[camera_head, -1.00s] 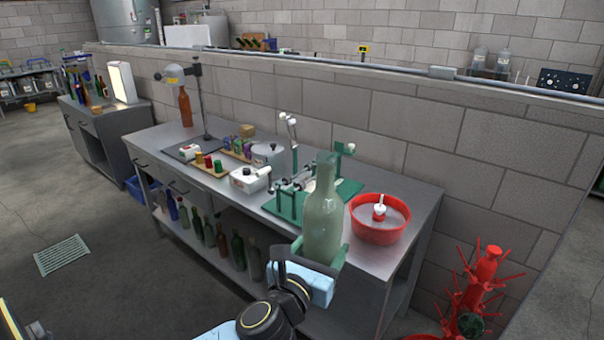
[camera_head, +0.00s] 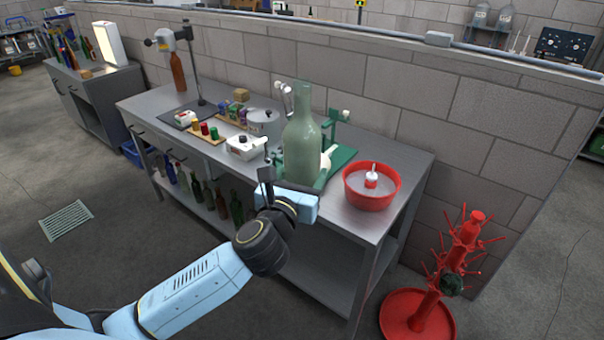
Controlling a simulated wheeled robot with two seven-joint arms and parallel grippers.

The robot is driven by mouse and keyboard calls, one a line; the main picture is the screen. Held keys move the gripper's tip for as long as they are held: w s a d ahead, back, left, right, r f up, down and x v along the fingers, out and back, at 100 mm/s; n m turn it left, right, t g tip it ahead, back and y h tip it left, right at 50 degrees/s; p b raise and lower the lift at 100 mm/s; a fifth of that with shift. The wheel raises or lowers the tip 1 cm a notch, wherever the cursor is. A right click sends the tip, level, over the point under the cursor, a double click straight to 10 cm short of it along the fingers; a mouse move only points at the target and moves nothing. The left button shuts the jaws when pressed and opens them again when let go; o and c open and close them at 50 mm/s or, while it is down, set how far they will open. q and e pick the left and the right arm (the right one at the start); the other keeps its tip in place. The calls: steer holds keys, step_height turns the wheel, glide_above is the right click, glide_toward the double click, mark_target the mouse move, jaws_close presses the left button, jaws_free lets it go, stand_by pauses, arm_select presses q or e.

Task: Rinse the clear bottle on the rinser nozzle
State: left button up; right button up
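The clear bottle (camera_head: 303,145), pale greenish glass, stands upright with its neck up in the middle of the view. My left gripper (camera_head: 290,187) is at its lower end and appears shut on it; the far finger is hidden behind the glass. Bottle and gripper are in front of the workbench, left of the rinser. My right gripper is not in view.
A green bench device (camera_head: 338,160) is partly hidden behind the bottle. A white box (camera_head: 245,148), colored capsules and a brown bottle (camera_head: 179,72) stand farther left on the workbench (camera_head: 400,160). A red drying tree (camera_head: 440,275) stands on the floor at right. Several bottles fill the lower shelf.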

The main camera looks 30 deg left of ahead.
arm_select(q)
steer(key=m+p, duration=0.2)
steer(key=p, duration=0.1)
steer(key=shift+r+m, duration=0.3)
steer(key=shift+r, duration=0.05)
steer(key=shift+f+m+p, duration=0.15)
steer(key=shift+m+p, duration=0.45)
steer(key=shift+p, duration=0.1)
steer(key=shift+m+p, duration=0.3)
steer(key=shift+m, duration=0.5)
steer(key=shift+f+m, duration=0.1)
steer(key=shift+m, duration=0.4)
steer(key=m, duration=0.9)
steer(key=shift+m, duration=0.3)
steer(key=m, duration=0.4)
steer(key=shift+m, duration=0.4)
steer(key=m, duration=1.5)
